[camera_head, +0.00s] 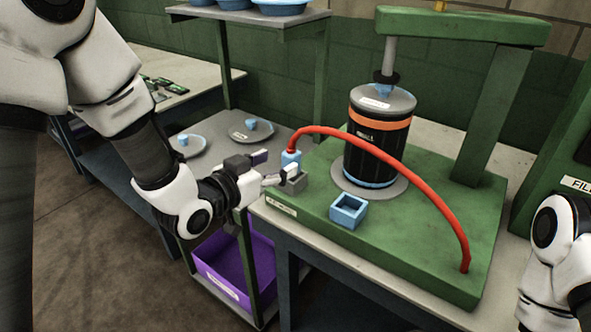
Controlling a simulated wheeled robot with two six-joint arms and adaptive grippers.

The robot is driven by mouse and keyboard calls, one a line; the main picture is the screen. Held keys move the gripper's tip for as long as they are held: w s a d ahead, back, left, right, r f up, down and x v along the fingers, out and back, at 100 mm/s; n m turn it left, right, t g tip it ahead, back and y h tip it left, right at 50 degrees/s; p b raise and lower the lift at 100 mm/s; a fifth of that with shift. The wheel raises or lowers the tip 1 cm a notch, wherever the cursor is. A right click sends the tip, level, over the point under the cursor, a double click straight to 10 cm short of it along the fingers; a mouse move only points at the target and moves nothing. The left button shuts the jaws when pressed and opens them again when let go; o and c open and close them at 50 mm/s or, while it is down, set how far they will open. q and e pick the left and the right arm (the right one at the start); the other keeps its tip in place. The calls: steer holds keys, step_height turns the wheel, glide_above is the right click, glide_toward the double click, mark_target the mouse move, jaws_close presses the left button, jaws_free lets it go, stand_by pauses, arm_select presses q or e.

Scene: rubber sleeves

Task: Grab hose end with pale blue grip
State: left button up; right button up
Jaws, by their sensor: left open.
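The red hose (389,150) arches in front of the black canister. Its left end carries the pale blue grip (291,160), which stands upright by the left edge of the green press base. The other end of the hose meets the base at the front right. My left gripper (273,167) is open, its two fingers pointing right toward the pale blue grip. The fingertips are just left of the grip, and nothing shows between them. I cannot tell whether they touch it. My right arm shows at the right edge, but its gripper is out of view.
A small grey block (293,184) sits below the grip, close to the lower finger. A blue open square holder (348,211) is on the green base (400,248). The black canister (376,140) stands under the green press arm (460,25). A purple bin (222,279) is below.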

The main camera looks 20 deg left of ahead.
mark_target(286, 157)
arm_select(q)
steer(key=x, duration=0.4)
steer(key=p+x, duration=0.1)
steer(key=x, duration=0.1)
steer(key=shift+w+a+f, duration=0.15)
steer(key=shift+w+f, duration=0.15)
steer(key=shift+w, duration=0.1)
steer(key=c, duration=1.2)
jaws_close()
steer(key=shift+w+r, duration=0.1)
steer(key=shift+r, duration=0.05)
